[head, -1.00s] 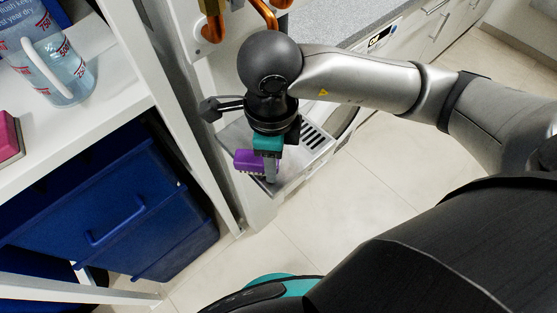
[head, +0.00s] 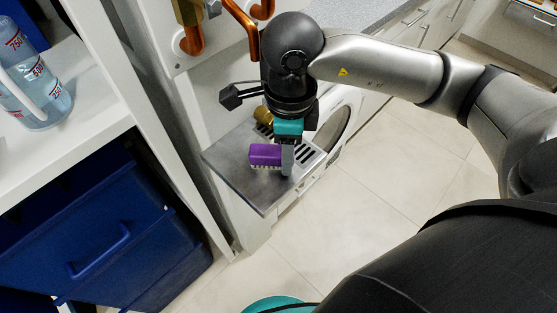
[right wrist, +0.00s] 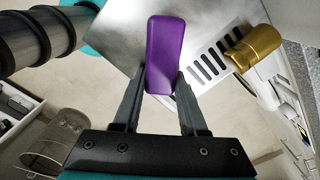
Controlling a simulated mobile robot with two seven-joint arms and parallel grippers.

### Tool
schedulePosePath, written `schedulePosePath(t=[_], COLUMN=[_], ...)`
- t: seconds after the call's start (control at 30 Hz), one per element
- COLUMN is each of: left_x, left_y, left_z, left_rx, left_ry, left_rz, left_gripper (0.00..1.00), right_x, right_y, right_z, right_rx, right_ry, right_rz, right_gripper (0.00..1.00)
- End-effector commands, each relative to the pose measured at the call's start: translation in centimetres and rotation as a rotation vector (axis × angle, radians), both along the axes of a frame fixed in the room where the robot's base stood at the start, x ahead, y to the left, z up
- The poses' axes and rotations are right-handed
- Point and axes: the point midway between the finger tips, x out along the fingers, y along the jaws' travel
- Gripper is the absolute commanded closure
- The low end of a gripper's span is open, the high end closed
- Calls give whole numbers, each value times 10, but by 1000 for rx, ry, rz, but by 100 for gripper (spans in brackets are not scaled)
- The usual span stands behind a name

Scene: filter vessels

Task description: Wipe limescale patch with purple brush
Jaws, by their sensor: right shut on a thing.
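The purple brush (head: 265,155) is a block with short pale bristles pointing down. My right gripper (head: 288,168) is shut on it, just above or on the grey metal worktop (head: 235,178); I cannot tell whether the bristles touch. In the right wrist view the brush (right wrist: 166,50) sits between the two fingers of the gripper (right wrist: 161,84), its smooth purple back towards the camera. I cannot clearly make out a limescale patch on the metal, and the brush and gripper hide part of it. My left gripper is not in view.
A slotted drain (right wrist: 210,62) and a brass fitting (right wrist: 252,47) lie right of the brush. Copper pipes (head: 246,30) are on the wall behind. A white shelf (head: 75,135) with a clear bottle (head: 38,90) and blue bins (head: 110,235) stand left. Floor is clear at right.

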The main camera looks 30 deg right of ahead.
Motion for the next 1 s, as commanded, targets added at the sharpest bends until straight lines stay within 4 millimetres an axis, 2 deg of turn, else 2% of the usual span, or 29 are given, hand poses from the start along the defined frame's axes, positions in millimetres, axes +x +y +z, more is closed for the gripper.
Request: schedulePosePath(t=[0.13,0.43,0.8,1.0], left_x=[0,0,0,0], left_y=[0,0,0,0], left_z=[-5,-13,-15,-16], left_rx=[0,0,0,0], left_ry=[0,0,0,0], left_rz=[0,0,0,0], left_gripper=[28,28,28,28], right_x=[4,4,-7,-11], right_y=[-9,-10,19,26], right_z=[0,-3,-6,-8], right_rx=[1,3,6,5], right_ry=[-2,-3,3,8], right_rz=[-1,2,7,6], right_gripper=[100,100,100,100])
